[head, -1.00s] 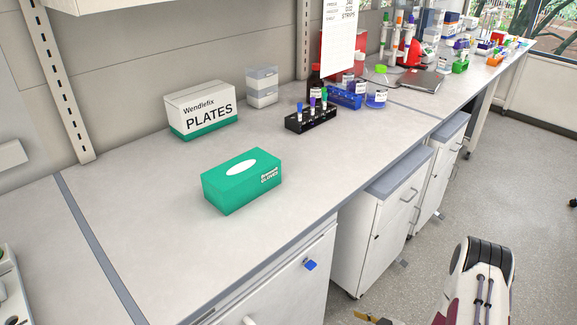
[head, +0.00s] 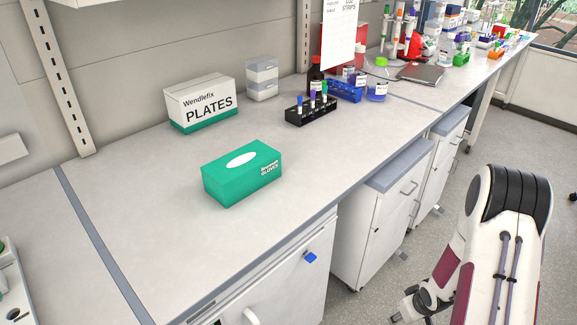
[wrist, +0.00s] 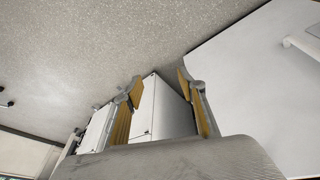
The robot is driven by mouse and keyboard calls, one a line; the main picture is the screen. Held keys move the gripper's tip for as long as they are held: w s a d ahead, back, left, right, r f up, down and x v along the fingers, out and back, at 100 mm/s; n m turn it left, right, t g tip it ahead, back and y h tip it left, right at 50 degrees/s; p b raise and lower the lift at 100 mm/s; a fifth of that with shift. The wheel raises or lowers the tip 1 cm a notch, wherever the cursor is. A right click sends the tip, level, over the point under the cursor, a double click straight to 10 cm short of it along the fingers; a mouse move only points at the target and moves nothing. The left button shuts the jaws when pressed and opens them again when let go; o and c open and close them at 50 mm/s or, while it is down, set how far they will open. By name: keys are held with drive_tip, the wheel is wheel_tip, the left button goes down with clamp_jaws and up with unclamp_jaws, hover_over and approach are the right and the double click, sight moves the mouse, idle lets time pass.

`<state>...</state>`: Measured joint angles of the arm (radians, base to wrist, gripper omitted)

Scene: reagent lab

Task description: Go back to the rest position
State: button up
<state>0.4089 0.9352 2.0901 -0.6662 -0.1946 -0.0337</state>
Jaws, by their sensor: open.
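My gripper shows in the wrist view (wrist: 158,92), with its two yellow-padded fingers spread apart and nothing between them. Through the gap I see the floor and the white cabinets. In the head view my arm rises at the lower right, in front of the bench and over the floor. The fingertips are not clearly visible in that view. My gripper is clear of the bench top.
The bench top (head: 130,215) holds a green glove box (head: 225,185), a plates box (head: 200,105), a black tube rack (head: 310,112) and a blue rack (head: 345,92). White cabinets (head: 375,225) stand below. The floor (head: 520,150) at the right is open.

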drive_tip(key=s+a+r+m+g+h, duration=0.15)
drive_tip(key=s+r, duration=0.35)
drive_tip(key=r, duration=0.5)
drive_tip(key=s+a+r+m+g, duration=0.15)
drive_tip(key=s+r, duration=0.35)
drive_tip(key=r, duration=0.6)
drive_tip(key=s+a+r+t, duration=0.1)
drive_tip(key=s+a+r, duration=0.3)
drive_tip(key=r, duration=0.3)
drive_tip(key=s+a+r+t+y, duration=0.1)
drive_tip(key=s+a+r+t, duration=0.1)
drive_tip(key=s+a+r, duration=0.3)
drive_tip(key=s+a+r+t, duration=0.2)
drive_tip(key=s+a+r, duration=0.2)
drive_tip(key=r, duration=0.7)
drive_tip(key=shift+s+a, duration=0.2)
drive_tip(key=shift+s, duration=0.1)
drive_tip(key=shift+f+y, duration=0.1)
drive_tip(key=shift+y, duration=0.15)
